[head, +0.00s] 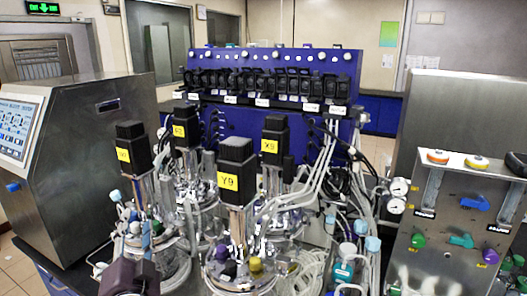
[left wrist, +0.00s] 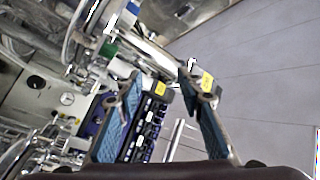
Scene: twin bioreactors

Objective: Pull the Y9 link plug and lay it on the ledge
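A black block with a yellow Y9 label (head: 229,181) stands upright on top of the front middle vessel in the head view. I cannot tell which part of it is the link plug. Yellow labels show near the fingertips, too small to read. My right gripper is in neither view.
Similar black blocks, one labelled X9 (head: 275,135), stand close around. Glass vessels and tubes crowd below. A blue rack (head: 270,65) stands behind. A steel cabinet with a screen (head: 80,150) is at left, a steel panel with coloured valves (head: 460,210) at right.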

